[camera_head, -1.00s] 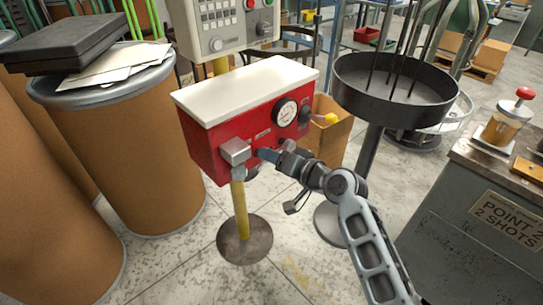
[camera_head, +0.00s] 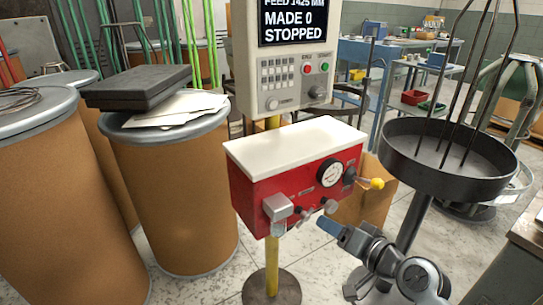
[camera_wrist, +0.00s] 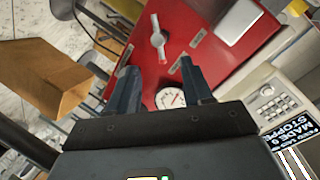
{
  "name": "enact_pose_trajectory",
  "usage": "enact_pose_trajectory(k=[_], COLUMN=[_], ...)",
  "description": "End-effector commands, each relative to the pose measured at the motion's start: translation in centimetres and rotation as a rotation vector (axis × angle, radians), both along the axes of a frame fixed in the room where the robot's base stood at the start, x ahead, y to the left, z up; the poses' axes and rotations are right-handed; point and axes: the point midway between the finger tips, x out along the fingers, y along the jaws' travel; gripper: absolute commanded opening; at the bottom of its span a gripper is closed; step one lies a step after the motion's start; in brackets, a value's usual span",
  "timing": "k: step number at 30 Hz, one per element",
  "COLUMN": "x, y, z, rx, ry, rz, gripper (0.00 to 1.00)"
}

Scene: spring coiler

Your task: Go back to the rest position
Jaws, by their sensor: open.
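My gripper (camera_head: 325,224) is in front of and a little below the right part of the red box (camera_head: 262,198), with nothing seen held. In the wrist view the two fingers of my gripper (camera_wrist: 158,72) stand apart, with the red panel (camera_wrist: 185,22) beyond them. A silver knob (camera_wrist: 157,40) on the panel lies just past the fingertips, and the gap between knob and fingers is hard to judge. The box has a white top, a round gauge (camera_head: 330,172), a lever with a yellow knob (camera_head: 373,183) and a grey metal block (camera_head: 277,207).
A control panel (camera_head: 282,82) stands behind the box and its screen reads "MADE 0 STOPPED". Brown drums (camera_head: 178,200) stand on the left. A black round tray (camera_head: 445,170) with upright rods is close to my arm on the right. A cardboard box (camera_head: 362,205) sits behind.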

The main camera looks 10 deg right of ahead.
Motion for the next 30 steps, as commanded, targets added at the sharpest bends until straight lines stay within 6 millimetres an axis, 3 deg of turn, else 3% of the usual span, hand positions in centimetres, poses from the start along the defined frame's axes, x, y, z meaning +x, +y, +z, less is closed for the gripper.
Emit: enact_pose_trajectory(k=[5,11,16,23,30], x=[-2.2,-9.5,-16.6,-25.8,-34.2], y=[0.1,0.1,0.2,0.6,1.5], z=[-1.3,-4.0,-4.6,-2.7,2.2], rx=[-0.032,-0.153,-0.275,-0.438,-0.597], ry=[0.017,0.044,0.048,0.029,-0.019], rz=[-0.024,-0.095,-0.141,-0.167,-0.153], gripper=[0.5,0.5,0.5,0.5,0.5])
